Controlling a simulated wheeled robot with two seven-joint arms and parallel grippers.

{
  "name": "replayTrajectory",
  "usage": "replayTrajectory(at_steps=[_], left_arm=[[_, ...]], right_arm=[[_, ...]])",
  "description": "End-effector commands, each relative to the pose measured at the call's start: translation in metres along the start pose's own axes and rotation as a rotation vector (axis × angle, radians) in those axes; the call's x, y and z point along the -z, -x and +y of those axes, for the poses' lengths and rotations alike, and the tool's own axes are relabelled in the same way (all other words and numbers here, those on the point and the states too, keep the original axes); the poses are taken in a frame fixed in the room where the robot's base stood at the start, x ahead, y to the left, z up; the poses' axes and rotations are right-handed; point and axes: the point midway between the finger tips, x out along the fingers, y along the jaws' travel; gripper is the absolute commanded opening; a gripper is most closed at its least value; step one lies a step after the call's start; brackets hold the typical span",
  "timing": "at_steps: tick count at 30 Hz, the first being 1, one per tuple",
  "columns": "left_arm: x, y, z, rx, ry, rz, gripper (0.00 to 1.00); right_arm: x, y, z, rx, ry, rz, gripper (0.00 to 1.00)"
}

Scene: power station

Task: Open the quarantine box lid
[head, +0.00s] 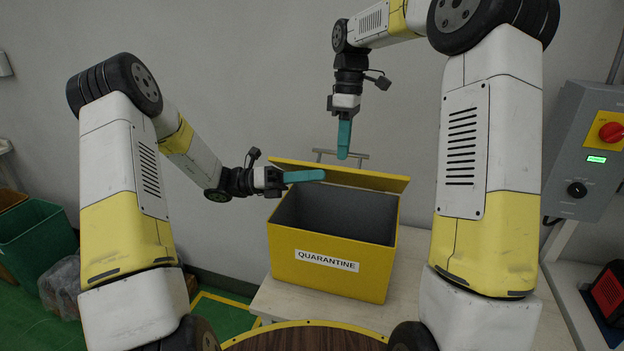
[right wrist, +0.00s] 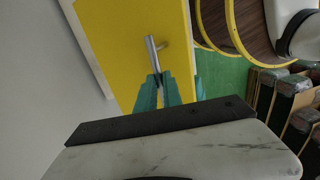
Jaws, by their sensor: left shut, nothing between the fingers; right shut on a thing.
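The yellow quarantine box (head: 300,270) stands on a pale table with its "QUARANTINE" label facing me. Its lid (head: 385,180) is raised along the back edge, and the dark grey inside is visible. The metal handle (head: 360,156) shows just behind the lid's upper edge. My right gripper (head: 343,152) points down at the handle. In the right wrist view its teal fingers (right wrist: 160,90) are shut on the handle bar (right wrist: 152,55), in front of the yellow lid (right wrist: 125,30). My left gripper (head: 318,175) is shut and empty, its fingers over the box opening near the lid's left part.
A grey control cabinet (head: 578,150) with a red knob stands at the right. A green bin (head: 35,240) is on the floor at the left. A round wooden surface with a yellow rim (head: 300,341) lies in front of the box. A wall is behind.

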Motion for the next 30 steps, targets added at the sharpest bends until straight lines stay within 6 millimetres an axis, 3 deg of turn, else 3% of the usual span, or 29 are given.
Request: replayTrajectory(at_steps=[1, 2, 5, 17, 30], left_arm=[[-0.003, -0.001, 0.0, 0.0, -0.005, -0.006, 0.0], [-0.003, -0.001, 0.0, 0.0, -0.005, -0.006, 0.0], [-0.003, -0.001, 0.0, 0.0, -0.005, -0.005, 0.0], [-0.002, 0.0, 0.0, 0.0, -0.003, -0.004, 0.0], [-0.002, 0.0, 0.0, 0.0, -0.003, -0.003, 0.0]], right_arm=[[-0.002, -0.005, -0.001, 0.011, -0.002, -0.008, 0.0], [-0.002, -0.005, -0.001, 0.011, -0.002, -0.008, 0.14], [-0.001, -0.004, -0.001, 0.011, -0.001, -0.006, 0.32], [0.001, 0.004, -0.002, 0.007, 0.001, -0.002, 0.32], [0.001, 0.089, 0.0, 0.006, 0.0, -0.001, 0.32]])
